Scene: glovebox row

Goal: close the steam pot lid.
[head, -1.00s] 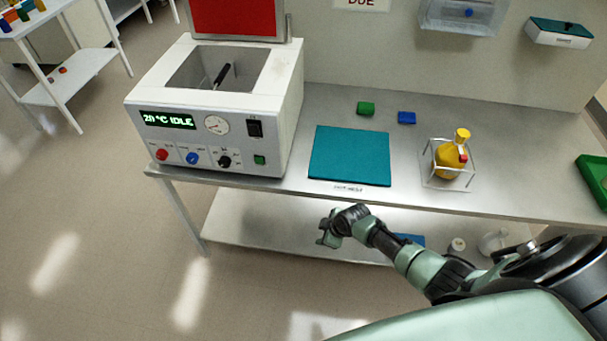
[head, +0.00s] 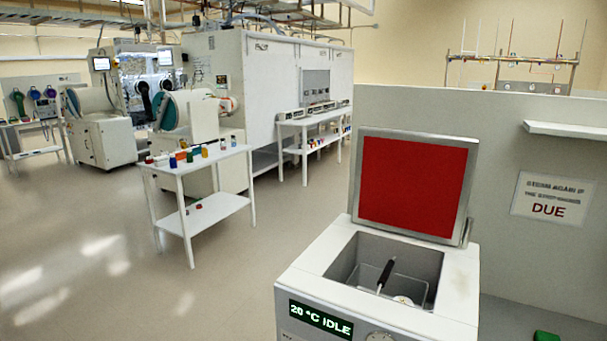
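The steam pot (head: 455,285) is a white box with a square open well and a green display reading 20 °C IDLE. Its lid (head: 413,187) stands raised upright at the back edge, with a red inner face and a grey metal rim. Inside the well is a wire basket (head: 405,284) with a black handle (head: 385,274), and a small white round item (head: 403,300) lies in it. Neither of my grippers is in the head view now. The lower front of the pot and most of the bench are cut off by the frame.
A grey partition with a DUE sign (head: 548,198) and a white shelf (head: 566,131) stands right of the pot. A green block (head: 545,336) is at the bottom edge. A white cart (head: 201,180) with bottles stands left, with open floor around it.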

